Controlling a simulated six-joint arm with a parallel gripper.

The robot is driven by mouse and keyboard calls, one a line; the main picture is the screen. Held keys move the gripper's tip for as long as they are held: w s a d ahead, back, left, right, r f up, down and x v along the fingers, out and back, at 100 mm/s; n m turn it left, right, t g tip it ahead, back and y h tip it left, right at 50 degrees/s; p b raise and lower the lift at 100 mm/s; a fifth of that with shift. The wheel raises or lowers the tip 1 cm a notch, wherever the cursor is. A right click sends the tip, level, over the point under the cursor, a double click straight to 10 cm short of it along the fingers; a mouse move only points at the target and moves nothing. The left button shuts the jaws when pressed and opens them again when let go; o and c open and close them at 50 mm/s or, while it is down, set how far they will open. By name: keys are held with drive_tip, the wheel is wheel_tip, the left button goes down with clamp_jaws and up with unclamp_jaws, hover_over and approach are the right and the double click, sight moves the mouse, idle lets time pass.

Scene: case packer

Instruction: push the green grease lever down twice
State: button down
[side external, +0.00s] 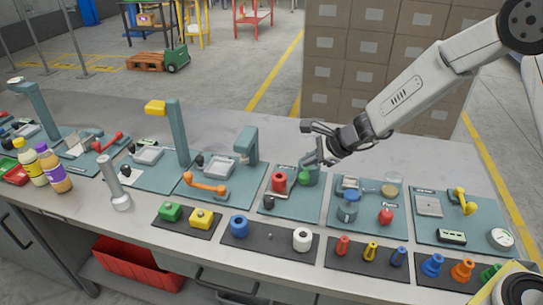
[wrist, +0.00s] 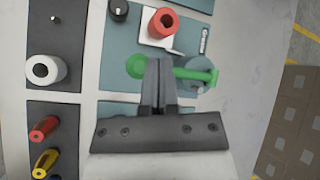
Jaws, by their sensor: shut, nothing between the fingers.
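The green grease lever shows in the wrist view as a round knob (wrist: 136,66) on the left and a bar (wrist: 193,74) running right to a grey-teal round body (wrist: 200,72). My gripper (wrist: 160,64) is shut and empty, its fingertips over the bar close to the knob and hiding the part between. In the side view the green knob (side external: 304,178) is beside the teal body (side external: 314,174), and my gripper (side external: 321,157) is just above and behind them. I cannot tell whether the fingers touch the lever.
A red cylinder on a white block (wrist: 162,25) and a black knob (wrist: 119,10) share the lever's teal board. A board with jars and a red knob (side external: 386,216) lies to the right in the side view. A teal post (side external: 248,142) stands to the left.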

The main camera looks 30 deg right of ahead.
drive_tip(key=shift+w+d+r, duration=0.15)
drive_tip(key=shift+r, duration=1.05)
drive_tip(key=shift+w+d+r, duration=0.15)
drive_tip(key=shift+r, duration=1.05)
drive_tip(key=shift+s, duration=0.15)
drive_tip(key=s+d+f+n+g+h, duration=0.1)
drive_tip(key=s+d+n+g+h, duration=0.1)
drive_tip(key=s+n, duration=0.9)
drive_tip(key=s+d+f+n+g+h, duration=0.1)
drive_tip(key=s+d+n+g+h, duration=0.1)
drive_tip(key=s+n, duration=0.9)
drive_tip(key=s+d+h, duration=0.1)
drive_tip(key=d, duration=0.1)
drive_tip(key=shift+s+d+f+g, duration=0.15)
drive_tip(key=shift+d+f+g, duration=0.15)
drive_tip(key=shift+d+f, duration=0.1)
drive_tip(key=shift+r, duration=0.1)
